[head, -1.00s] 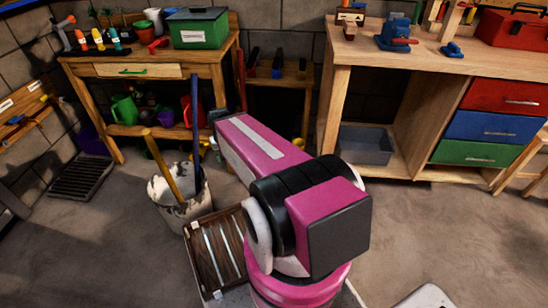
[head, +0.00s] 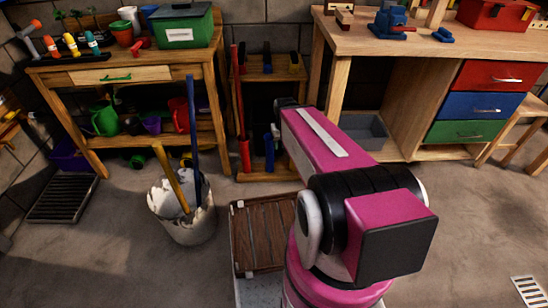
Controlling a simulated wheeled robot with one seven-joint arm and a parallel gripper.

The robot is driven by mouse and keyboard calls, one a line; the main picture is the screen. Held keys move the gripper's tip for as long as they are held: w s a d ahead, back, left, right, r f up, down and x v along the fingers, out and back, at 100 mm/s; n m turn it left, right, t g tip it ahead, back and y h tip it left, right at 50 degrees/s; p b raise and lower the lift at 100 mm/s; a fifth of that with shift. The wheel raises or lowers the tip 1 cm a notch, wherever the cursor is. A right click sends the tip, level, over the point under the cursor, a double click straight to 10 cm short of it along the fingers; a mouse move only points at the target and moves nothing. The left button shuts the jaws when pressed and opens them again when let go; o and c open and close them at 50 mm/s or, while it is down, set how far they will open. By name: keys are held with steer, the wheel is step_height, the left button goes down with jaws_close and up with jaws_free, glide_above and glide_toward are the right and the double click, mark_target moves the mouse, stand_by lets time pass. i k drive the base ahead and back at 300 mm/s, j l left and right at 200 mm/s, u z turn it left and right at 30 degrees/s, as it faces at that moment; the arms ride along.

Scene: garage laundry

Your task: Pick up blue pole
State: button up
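A long blue pole (head: 194,130) stands nearly upright in a white, dark-stained bucket (head: 183,222) on the floor, left of centre. A yellow pole (head: 170,178) leans to the left in the same bucket. My pink and black arm fills the lower middle and right of centre, to the right of the bucket. Its forearm points away from the camera, and my gripper is hidden beyond it. The lower end of the blue pole is hidden inside the bucket.
A slatted wooden top (head: 262,235) lies between the bucket and my arm. A red pole (head: 240,110) stands by a small wooden rack (head: 280,172). A workbench (head: 125,75) stands behind the bucket. A floor grate (head: 62,198) lies left; open floor surrounds the bucket.

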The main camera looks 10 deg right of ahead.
mark_target(190, 77)
steer(key=k+u, duration=0.3)
steer(key=k+j+u, duration=0.15)
steer(key=k+u, duration=0.15)
steer(key=i+l+u, duration=0.1)
steer(key=l+u, duration=0.2)
steer(key=u, duration=0.15)
steer(key=l+u, duration=0.3)
steer(key=u, duration=0.15)
steer(key=l+u, duration=0.35)
steer(key=u, duration=0.15)
steer(key=k+l, duration=0.1)
steer(key=l, duration=1.05)
steer(key=k+l, duration=0.15)
steer(key=l, duration=0.4)
